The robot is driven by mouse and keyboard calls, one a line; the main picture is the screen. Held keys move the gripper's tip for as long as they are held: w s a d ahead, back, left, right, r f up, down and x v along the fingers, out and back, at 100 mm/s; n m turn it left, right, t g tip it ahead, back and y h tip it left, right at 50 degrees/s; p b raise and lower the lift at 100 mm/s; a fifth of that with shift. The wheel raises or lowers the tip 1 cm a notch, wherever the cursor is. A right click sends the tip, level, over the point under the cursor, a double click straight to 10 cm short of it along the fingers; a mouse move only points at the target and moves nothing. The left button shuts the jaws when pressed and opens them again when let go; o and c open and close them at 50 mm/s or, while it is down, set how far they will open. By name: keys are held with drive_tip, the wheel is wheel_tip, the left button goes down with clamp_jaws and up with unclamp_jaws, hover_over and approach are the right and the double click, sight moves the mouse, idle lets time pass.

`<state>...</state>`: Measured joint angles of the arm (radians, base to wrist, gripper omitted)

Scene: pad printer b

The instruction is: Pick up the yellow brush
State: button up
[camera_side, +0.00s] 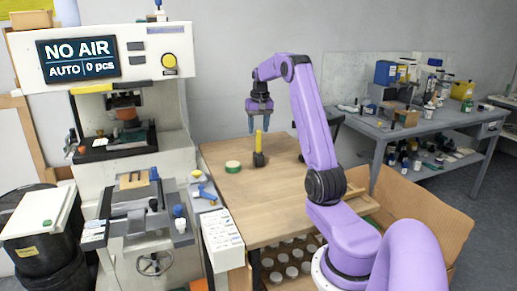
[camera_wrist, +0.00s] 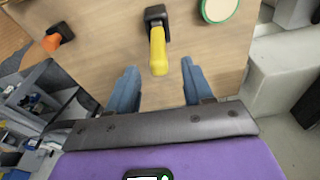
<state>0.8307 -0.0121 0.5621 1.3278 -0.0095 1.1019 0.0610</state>
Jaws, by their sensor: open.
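The yellow brush (camera_side: 259,141) stands upright in a small dark holder (camera_side: 259,159) on the wooden table. In the wrist view the yellow brush (camera_wrist: 158,50) points toward the camera, its base in the black holder (camera_wrist: 155,14). My gripper (camera_side: 261,126) is above the table, close to the brush top. In the wrist view the blue fingers of my gripper (camera_wrist: 158,80) are spread apart and empty. The brush tip lies just ahead of the gap between them. I cannot tell the exact height gap between fingertips and brush.
A green-rimmed round item (camera_side: 233,167) lies on the wooden table (camera_side: 225,205), left of the brush. An orange item (camera_wrist: 52,42) sits to the brush's left in the wrist view. The pad printer (camera_side: 125,110) stands left of the table. Most of the tabletop is clear.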

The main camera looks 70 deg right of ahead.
sight(258, 138)
wheel_tip(258, 138, down, 4)
drive_tip(key=shift+f, duration=0.65)
clamp_jaws()
